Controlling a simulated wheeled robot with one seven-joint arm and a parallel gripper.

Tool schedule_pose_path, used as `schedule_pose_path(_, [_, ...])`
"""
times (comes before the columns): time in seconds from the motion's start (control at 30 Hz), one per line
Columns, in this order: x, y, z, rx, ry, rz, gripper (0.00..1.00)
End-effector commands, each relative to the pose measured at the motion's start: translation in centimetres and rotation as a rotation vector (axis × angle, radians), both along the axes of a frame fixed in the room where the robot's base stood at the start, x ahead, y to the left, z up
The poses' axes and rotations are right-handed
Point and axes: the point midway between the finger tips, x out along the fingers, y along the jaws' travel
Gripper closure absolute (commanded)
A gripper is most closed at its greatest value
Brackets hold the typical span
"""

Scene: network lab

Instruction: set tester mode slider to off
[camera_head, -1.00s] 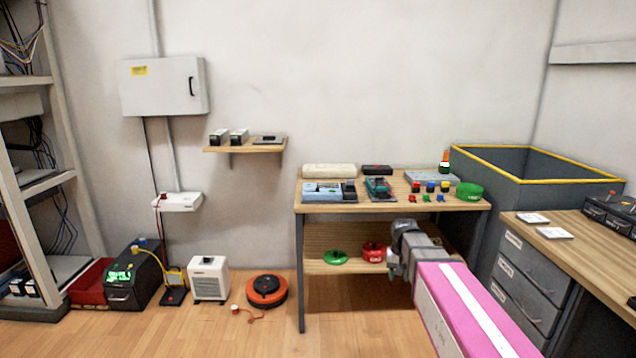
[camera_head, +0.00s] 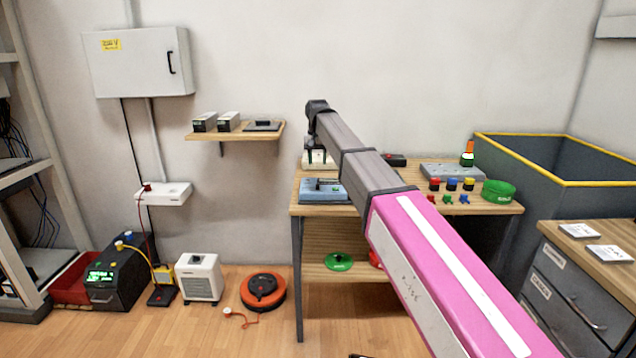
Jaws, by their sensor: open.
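A blue-grey device (camera_head: 322,197) with a dark part on its top lies at the left front of the wooden workbench (camera_head: 400,208). I cannot tell for sure whether it is the tester, and no mode slider can be made out at this size. The teal and dark device beside it is hidden behind my arm. My gripper (camera_head: 315,163) points down above the left back of the bench, in front of a pale box and above the blue-grey device. It is open, small in view, and holds nothing that I can see.
A grey panel (camera_head: 452,173), small coloured blocks and a green spool (camera_head: 498,191) are on the bench's right side. A grey bin with a yellow rim (camera_head: 560,183) stands to the right. A wall shelf (camera_head: 236,136) is at left. Floor in front is mostly clear.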

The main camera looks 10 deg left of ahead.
Motion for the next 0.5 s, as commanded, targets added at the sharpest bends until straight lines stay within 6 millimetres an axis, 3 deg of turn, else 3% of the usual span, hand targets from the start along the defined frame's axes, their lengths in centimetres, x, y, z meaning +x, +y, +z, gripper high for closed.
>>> schedule_pose_path(0.5, [0.0, -0.1, -8.4, 0.000, 0.001, 0.000, 0.58])
